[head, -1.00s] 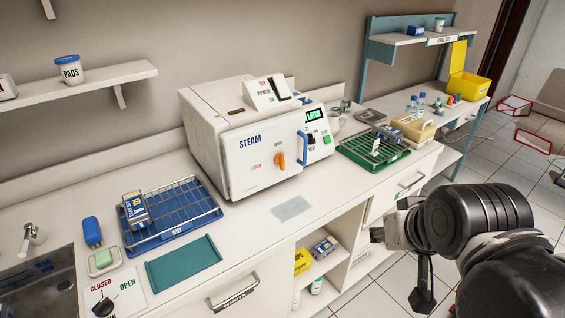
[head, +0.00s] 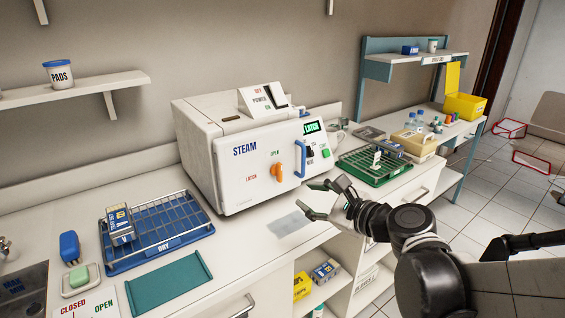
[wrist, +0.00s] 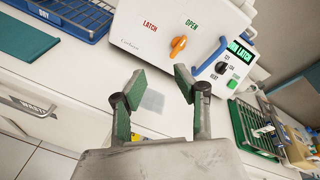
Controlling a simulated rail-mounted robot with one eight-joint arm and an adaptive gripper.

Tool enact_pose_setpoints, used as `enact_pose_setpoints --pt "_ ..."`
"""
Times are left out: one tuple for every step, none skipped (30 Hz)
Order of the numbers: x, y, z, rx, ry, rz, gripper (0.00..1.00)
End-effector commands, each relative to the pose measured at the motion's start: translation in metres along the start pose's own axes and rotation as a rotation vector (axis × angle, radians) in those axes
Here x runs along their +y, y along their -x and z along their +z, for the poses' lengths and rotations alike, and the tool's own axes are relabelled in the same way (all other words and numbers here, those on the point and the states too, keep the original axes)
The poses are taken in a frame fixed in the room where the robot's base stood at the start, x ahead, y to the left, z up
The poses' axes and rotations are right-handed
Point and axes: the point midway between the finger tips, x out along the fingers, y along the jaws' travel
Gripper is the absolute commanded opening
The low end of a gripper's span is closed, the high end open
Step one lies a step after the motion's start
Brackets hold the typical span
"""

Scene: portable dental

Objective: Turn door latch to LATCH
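The door latch (head: 276,172) is an orange knob on the white front of the STEAM unit (head: 235,180). The knob points up, nearer OPEN. In the wrist view the knob (wrist: 178,46) lies ahead of the fingers, apart from them. A green display (head: 312,127) reads LATCH. My gripper (head: 315,200) is open and empty, to the right of and below the knob, in front of the unit. Its green-padded fingers (wrist: 158,84) are spread in the wrist view.
A blue wire rack (head: 165,240) and teal mat (head: 170,284) lie left on the counter. A green rack (head: 375,168) stands right. The counter before the unit is mostly clear.

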Motion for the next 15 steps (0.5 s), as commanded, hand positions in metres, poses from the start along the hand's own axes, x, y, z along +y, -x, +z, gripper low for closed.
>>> enact_pose_setpoints --pt "-0.001 -0.009 -0.009 -0.035 -0.111 -0.028 0.29" --pt "-0.003 -0.013 -0.011 -0.056 -0.178 -0.043 0.29" --pt "-0.005 -0.017 -0.014 -0.084 -0.264 -0.06 0.29" --pt "-0.007 -0.02 -0.016 -0.105 -0.324 -0.072 0.29" --pt "-0.008 -0.022 -0.018 -0.123 -0.38 -0.082 0.29" --pt "-0.011 -0.025 -0.021 -0.146 -0.447 -0.094 0.29" --pt "-0.012 -0.026 -0.023 -0.162 -0.491 -0.1 0.29" --pt "-0.013 -0.028 -0.025 -0.176 -0.531 -0.106 0.29" --pt "-0.014 -0.029 -0.026 -0.191 -0.574 -0.112 0.29" --pt "-0.015 -0.03 -0.027 -0.201 -0.6 -0.115 0.29" --pt "-0.016 -0.03 -0.028 -0.209 -0.622 -0.118 0.29" --pt "-0.017 -0.031 -0.029 -0.217 -0.644 -0.121 0.29" --pt "-0.017 -0.031 -0.029 -0.221 -0.654 -0.122 0.29" --pt "-0.017 -0.032 -0.029 -0.223 -0.662 -0.123 0.29" --pt "-0.018 -0.034 -0.029 -0.225 -0.668 -0.123 0.29"
